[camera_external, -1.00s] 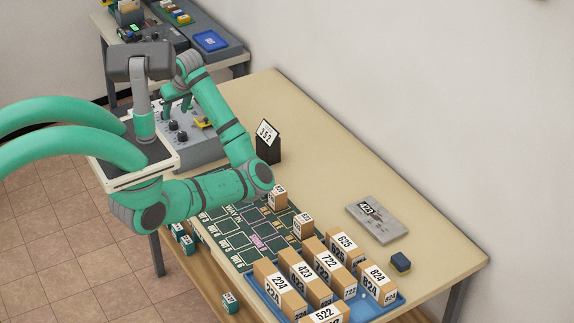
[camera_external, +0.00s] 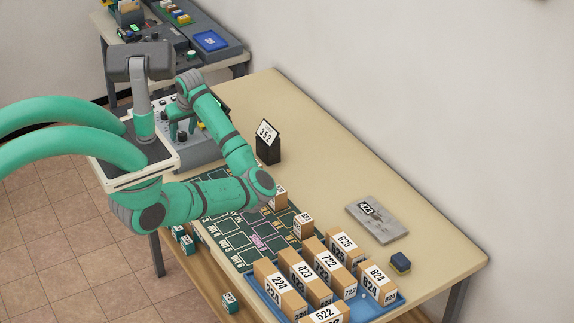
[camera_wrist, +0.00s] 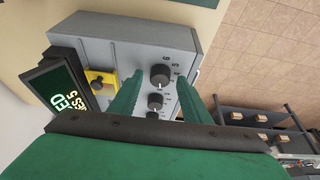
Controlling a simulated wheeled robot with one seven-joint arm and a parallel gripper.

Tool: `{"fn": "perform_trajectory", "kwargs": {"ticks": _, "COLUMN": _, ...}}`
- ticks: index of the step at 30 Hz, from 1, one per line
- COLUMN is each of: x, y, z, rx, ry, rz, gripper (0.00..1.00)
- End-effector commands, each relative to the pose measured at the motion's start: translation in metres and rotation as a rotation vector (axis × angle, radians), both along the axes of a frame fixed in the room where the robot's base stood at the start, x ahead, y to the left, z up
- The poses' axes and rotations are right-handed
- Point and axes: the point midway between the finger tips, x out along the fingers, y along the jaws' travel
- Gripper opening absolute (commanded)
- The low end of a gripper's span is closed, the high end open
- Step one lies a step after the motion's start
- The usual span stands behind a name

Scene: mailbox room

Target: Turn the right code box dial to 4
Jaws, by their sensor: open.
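The grey code box (camera_external: 202,154) stands at the table's far left end, partly hidden by my arm. The wrist view shows its face (camera_wrist: 190,42) with a column of black dials. The uppermost dial in that view (camera_wrist: 160,75), which seems to be the right one, has a white pointer line and printed digits around it; its setting is unclear. My gripper (camera_wrist: 160,76) is open, with one green finger on each side of this dial; contact is not clear. Another dial (camera_wrist: 155,101) sits just below, with a further knob partly hidden by my gripper. My gripper also shows above the box in the external view (camera_external: 182,128).
A yellow part with a black knob (camera_wrist: 100,83) and a dark display (camera_wrist: 65,90) are beside the dials. A black stand with a number card (camera_external: 268,146), a grey plate (camera_external: 377,219) and a blue tray of numbered boxes (camera_external: 375,306) are on the table.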

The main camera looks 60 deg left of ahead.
Motion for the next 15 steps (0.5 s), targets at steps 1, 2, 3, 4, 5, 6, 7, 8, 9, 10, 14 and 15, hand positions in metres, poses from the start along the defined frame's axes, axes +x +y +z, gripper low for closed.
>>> {"fn": "perform_trajectory", "kwargs": {"ticks": 1, "x": 0.0000, "y": 0.0007, "z": -0.0017, "rx": 0.000, "ry": 0.000, "rz": 0.000, "gripper": 0.43}}
{"fn": "perform_trajectory", "kwargs": {"ticks": 2, "x": -0.0001, "y": 0.0010, "z": -0.0022, "rx": 0.000, "ry": 0.000, "rz": 0.000, "gripper": 0.43}}
{"fn": "perform_trajectory", "kwargs": {"ticks": 3, "x": 0.0000, "y": 0.0012, "z": -0.0026, "rx": 0.001, "ry": 0.000, "rz": 0.000, "gripper": 0.43}}
{"fn": "perform_trajectory", "kwargs": {"ticks": 4, "x": 0.0000, "y": 0.0013, "z": -0.0027, "rx": 0.001, "ry": 0.000, "rz": 0.001, "gripper": 0.43}}
{"fn": "perform_trajectory", "kwargs": {"ticks": 5, "x": 0.0000, "y": 0.0014, "z": -0.0028, "rx": 0.001, "ry": 0.000, "rz": 0.001, "gripper": 0.43}}
{"fn": "perform_trajectory", "kwargs": {"ticks": 6, "x": -0.0001, "y": 0.0013, "z": -0.0027, "rx": 0.001, "ry": 0.000, "rz": 0.001, "gripper": 0.43}}
{"fn": "perform_trajectory", "kwargs": {"ticks": 7, "x": 0.0000, "y": 0.0013, "z": -0.0026, "rx": 0.001, "ry": 0.000, "rz": 0.001, "gripper": 0.43}}
{"fn": "perform_trajectory", "kwargs": {"ticks": 8, "x": -0.0001, "y": 0.0013, "z": -0.0026, "rx": 0.001, "ry": 0.000, "rz": 0.001, "gripper": 0.43}}
{"fn": "perform_trajectory", "kwargs": {"ticks": 9, "x": -0.0001, "y": 0.0013, "z": -0.0026, "rx": 0.001, "ry": 0.000, "rz": 0.001, "gripper": 0.43}}
{"fn": "perform_trajectory", "kwargs": {"ticks": 10, "x": 0.0000, "y": 0.0013, "z": -0.0025, "rx": 0.001, "ry": 0.000, "rz": 0.001, "gripper": 0.39}}
{"fn": "perform_trajectory", "kwargs": {"ticks": 14, "x": -0.0001, "y": 0.0012, "z": -0.0024, "rx": 0.001, "ry": 0.000, "rz": 0.001, "gripper": 0.08}}
{"fn": "perform_trajectory", "kwargs": {"ticks": 15, "x": -0.0001, "y": 0.0012, "z": -0.0023, "rx": 0.001, "ry": 0.000, "rz": 0.001, "gripper": 0.03}}
